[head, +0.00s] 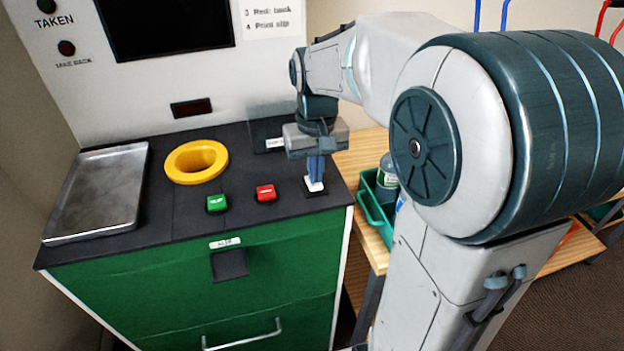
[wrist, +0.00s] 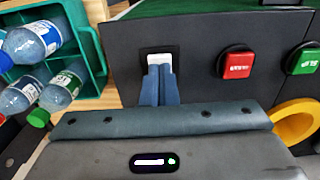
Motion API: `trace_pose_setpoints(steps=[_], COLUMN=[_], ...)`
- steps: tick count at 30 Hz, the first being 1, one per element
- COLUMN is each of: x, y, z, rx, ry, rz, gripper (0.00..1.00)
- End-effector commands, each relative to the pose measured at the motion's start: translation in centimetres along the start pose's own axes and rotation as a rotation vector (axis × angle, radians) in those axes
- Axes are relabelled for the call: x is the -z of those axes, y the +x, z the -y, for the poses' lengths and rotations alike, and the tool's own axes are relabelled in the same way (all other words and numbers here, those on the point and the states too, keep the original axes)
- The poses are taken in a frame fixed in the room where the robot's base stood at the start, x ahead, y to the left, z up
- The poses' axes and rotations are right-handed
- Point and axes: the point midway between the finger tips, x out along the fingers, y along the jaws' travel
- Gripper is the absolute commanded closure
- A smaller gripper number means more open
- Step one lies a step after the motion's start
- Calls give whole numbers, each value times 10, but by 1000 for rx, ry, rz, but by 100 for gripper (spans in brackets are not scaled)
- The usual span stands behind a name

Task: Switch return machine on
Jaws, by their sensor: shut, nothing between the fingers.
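The return machine (head: 190,280) has a green front, a dark top and a white back panel. A white rocker switch (head: 314,184) in a black frame sits at the right of its top, near the front edge. It also shows in the wrist view (wrist: 159,61). My gripper (head: 315,178) points down with its blue fingers shut and empty. In the wrist view its fingertips (wrist: 160,70) are at the switch and seem to touch it, covering its lower part. The dark screen (head: 165,25) shows no picture.
A green button (head: 216,203), a red button (head: 265,193) and a yellow ring (head: 196,161) are left of the switch. A metal tray (head: 95,195) lies at far left. A teal crate (wrist: 92,60) with several bottles stands on a wooden table at the machine's right.

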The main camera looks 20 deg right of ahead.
Motion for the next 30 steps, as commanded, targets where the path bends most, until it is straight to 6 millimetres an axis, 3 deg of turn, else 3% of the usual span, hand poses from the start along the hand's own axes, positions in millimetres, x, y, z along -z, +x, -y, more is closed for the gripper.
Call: trace_pose_setpoints(steps=[30], x=[0], y=[15], z=[0], rx=[0], ry=[0], rz=[0], gripper=[100])
